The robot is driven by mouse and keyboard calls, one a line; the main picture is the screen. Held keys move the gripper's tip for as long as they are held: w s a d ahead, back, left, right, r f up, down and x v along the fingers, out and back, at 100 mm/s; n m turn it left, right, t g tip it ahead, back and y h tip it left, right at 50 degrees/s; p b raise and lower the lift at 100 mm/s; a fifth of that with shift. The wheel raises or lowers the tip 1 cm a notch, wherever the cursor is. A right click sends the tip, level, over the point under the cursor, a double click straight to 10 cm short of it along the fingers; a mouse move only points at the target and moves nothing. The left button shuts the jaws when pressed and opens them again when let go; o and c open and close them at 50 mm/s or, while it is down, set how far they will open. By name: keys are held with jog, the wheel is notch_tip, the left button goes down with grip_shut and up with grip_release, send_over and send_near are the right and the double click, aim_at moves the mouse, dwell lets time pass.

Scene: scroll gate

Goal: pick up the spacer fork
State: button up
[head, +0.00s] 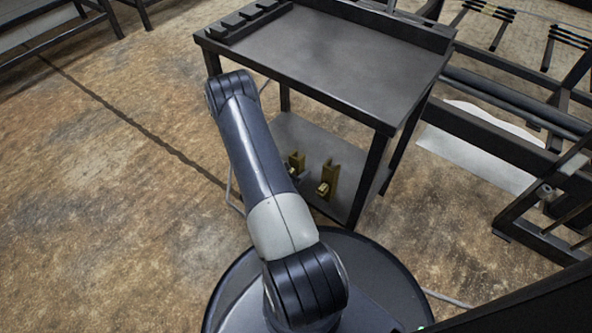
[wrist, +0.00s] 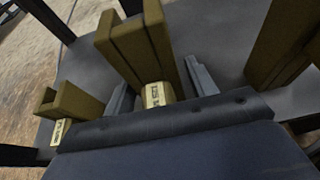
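In the wrist view, an olive-brass fork (wrist: 132,48) with upright prongs and a pale printed label at its near end stands in the middle. My gripper (wrist: 160,88) has its two grey fingers apart, one on each side of the labelled end, with small gaps showing; it looks open. A smaller brass fork-like piece (wrist: 72,103) with a label stands at the left. A larger one (wrist: 280,42) stands at the right, cut by the frame. Which is the spacer fork I cannot tell; the labels are too small to read.
Dark racks (head: 500,140) stand at the right.

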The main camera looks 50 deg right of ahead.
grip_shut()
dwell(0.3)
